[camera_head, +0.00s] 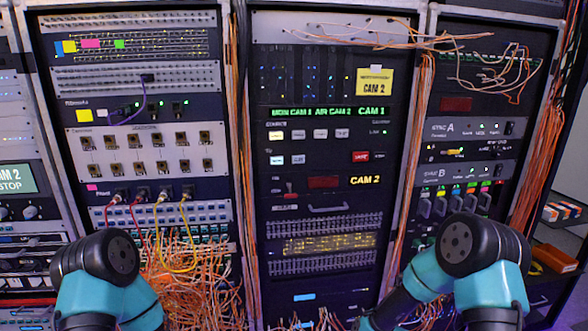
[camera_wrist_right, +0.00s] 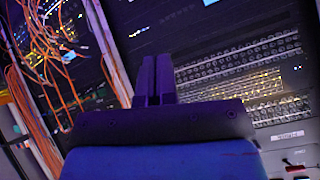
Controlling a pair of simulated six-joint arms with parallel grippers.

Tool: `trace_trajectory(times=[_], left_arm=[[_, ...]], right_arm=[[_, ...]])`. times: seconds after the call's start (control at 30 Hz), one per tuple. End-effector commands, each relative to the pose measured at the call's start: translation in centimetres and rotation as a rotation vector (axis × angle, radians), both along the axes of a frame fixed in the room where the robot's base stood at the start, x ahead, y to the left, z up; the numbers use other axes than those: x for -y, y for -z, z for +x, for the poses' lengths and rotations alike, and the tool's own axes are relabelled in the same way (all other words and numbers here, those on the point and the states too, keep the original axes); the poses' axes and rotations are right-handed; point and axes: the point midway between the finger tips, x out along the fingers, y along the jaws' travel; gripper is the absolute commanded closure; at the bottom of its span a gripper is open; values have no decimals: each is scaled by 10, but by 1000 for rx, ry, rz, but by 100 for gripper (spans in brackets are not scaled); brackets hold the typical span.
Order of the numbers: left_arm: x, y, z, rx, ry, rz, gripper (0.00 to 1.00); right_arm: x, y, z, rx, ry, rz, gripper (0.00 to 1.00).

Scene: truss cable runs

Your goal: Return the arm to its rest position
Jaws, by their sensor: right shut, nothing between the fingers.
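My right gripper (camera_wrist_right: 154,75) shows in the right wrist view, with its two dark fingers together and nothing between them. It is in front of a dark rack face, to the left of a patch panel with rows of jacks (camera_wrist_right: 240,65). Whether the fingertips touch the rack cannot be told. In the head view only teal and black links of my two arms show, bent at the bottom left and bottom right. Neither gripper shows in the head view; the left gripper is in no view.
Equipment racks fill the head view. A dense orange cable tangle (camera_head: 195,280) hangs beside my left arm. Loose cables (camera_head: 395,40) drape across the top. Orange cable bundles (camera_head: 545,150) run down the right rack. Orange cables (camera_wrist_right: 105,45) also show in the wrist view.

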Motion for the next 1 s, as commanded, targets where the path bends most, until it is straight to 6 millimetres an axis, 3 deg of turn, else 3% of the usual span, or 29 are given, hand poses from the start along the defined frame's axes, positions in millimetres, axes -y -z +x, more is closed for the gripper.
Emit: trace_trajectory(times=[0.03, 0.2, 0.4, 0.5, 0.63, 1.0], left_arm=[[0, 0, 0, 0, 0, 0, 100], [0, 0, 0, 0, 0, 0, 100], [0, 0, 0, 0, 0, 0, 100], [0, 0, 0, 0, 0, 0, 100], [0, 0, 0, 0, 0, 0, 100], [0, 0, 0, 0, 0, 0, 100]], right_arm=[[0, 19, -26, -78, -12, 18, 100], [-1, 65, -116, -340, -50, 87, 100], [-4, 92, -218, -622, -78, 159, 100], [-5, 95, -250, -709, -85, 181, 100], [-6, 96, -266, -753, -89, 192, 100], [-6, 96, -265, -752, -88, 191, 100]])
